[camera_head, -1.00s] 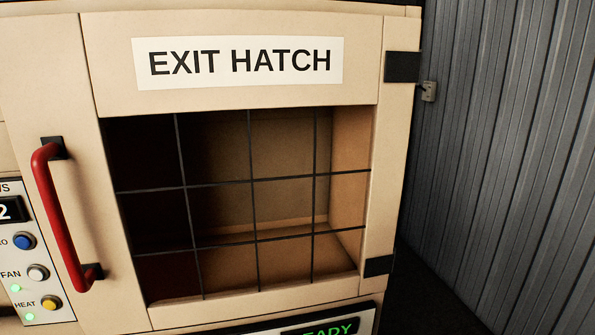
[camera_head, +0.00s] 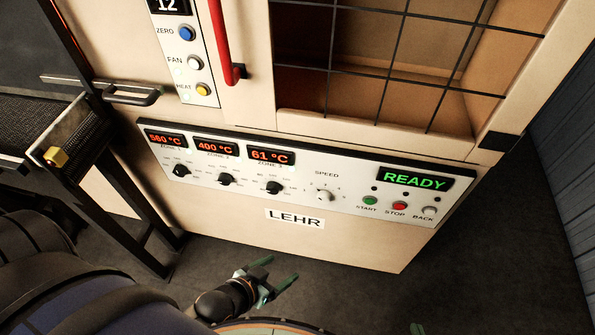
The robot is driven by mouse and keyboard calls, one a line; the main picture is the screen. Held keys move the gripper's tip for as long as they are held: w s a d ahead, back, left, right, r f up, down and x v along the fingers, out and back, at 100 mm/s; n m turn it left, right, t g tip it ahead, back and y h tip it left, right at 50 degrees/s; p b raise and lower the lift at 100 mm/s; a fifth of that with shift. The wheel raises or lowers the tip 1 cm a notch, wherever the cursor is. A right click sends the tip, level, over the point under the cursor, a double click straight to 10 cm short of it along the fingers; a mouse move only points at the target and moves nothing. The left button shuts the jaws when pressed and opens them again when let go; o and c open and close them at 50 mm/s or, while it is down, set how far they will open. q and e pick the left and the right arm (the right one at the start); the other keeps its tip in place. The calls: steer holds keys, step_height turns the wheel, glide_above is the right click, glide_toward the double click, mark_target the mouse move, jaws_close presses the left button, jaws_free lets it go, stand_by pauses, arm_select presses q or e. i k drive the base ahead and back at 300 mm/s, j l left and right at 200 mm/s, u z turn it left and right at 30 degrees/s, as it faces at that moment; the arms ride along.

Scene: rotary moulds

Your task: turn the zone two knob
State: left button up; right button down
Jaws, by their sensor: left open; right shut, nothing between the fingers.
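The zone two knob (camera_head: 227,179) is a small black knob, the middle one of three on the white lehr panel (camera_head: 345,228). It sits below the orange display reading 400 °C (camera_head: 215,147). The zone one knob (camera_head: 181,170) is to its left and the zone three knob (camera_head: 274,188) to its right. My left gripper (camera_head: 284,267), with green fingers, is open and empty. It is below the panel in the picture and apart from the knobs.
The panel also has a speed knob (camera_head: 325,195), start (camera_head: 370,201), stop (camera_head: 400,205) and back (camera_head: 429,211) buttons, and a green READY display (camera_head: 414,179). A red handle (camera_head: 222,45) hangs above. A dark conveyor frame (camera_head: 128,215) stands at the left. Open floor lies below the lehr.

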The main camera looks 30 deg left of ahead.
mark_target(224, 178)
steer(key=u, duration=1.45)
steer(key=i+j, duration=0.05)
